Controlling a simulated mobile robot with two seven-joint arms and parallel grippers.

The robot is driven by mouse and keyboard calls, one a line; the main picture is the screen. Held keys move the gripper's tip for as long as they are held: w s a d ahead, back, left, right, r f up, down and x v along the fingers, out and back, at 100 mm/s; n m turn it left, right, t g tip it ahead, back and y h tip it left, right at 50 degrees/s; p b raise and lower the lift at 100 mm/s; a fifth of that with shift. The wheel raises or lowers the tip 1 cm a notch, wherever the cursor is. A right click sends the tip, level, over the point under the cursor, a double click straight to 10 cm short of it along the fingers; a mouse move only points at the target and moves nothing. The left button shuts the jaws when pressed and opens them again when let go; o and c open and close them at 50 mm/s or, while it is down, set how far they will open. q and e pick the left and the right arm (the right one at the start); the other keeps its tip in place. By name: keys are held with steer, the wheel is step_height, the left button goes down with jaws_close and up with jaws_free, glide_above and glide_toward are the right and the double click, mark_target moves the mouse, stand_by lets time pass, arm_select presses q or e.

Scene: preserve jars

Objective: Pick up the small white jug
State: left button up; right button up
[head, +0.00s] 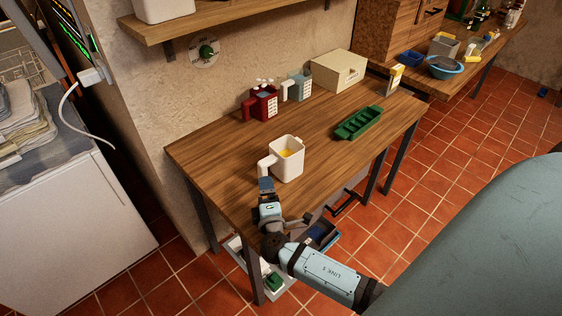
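The small white jug (289,163) stands upright near the front left of the wooden table (225,150). Its handle points left, towards the table's front left corner, and something yellow shows inside it. My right gripper (266,184) is at the table's front edge, just below the jug's handle in the picture. Its fingertips are close to the handle, but they are too small to tell whether they touch it or are apart. My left gripper is not in view.
Behind the jug stand a red container (262,104), a grey-blue jug (299,86) and a cream box (339,70). A green tray (358,123) lies to the right, with a small carton (395,79) beyond it. Bare tabletop lies left of the jug.

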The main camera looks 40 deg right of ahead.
mark_target(263, 175)
steer(key=p+x, duration=0.1)
steer(key=x, duration=0.6)
steer(key=shift+w+r, duration=0.1)
steer(key=shift+w, duration=0.05)
steer(key=shift+r, duration=0.1)
steer(key=c, duration=0.7)
steer(key=shift+c, duration=0.2)
step_height(263, 175, up, 20)
steer(key=p, duration=0.2)
steer(key=shift+d, duration=0.1)
steer(key=o, duration=0.5)
steer(key=shift+c, duration=0.2)
steer(key=c, duration=0.5)
